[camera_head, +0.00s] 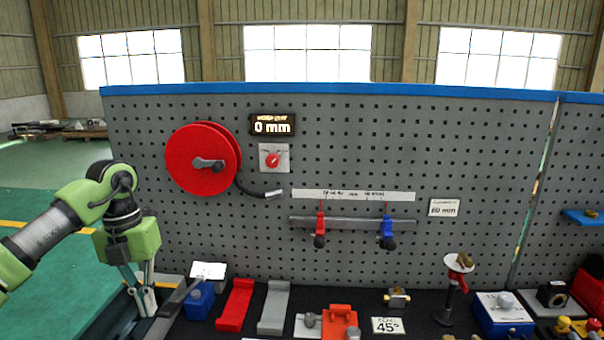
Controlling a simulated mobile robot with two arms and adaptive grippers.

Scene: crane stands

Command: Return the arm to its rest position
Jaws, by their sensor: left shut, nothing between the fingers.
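My left arm comes in from the left edge in the head camera view. Its gripper (146,300) points down at the left end of the bench, beside the blue block. It is shut and empty. The fingertips are low in the view, near dark grey parts, and I cannot tell whether they touch anything. My right gripper is not in view.
A grey pegboard (340,150) stands behind the bench with a red reel (200,160) and a slider rail (350,222). On the black bench top are a blue block (199,300), a red bracket (235,306), a grey bracket (273,308) and an upright stand (456,290).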

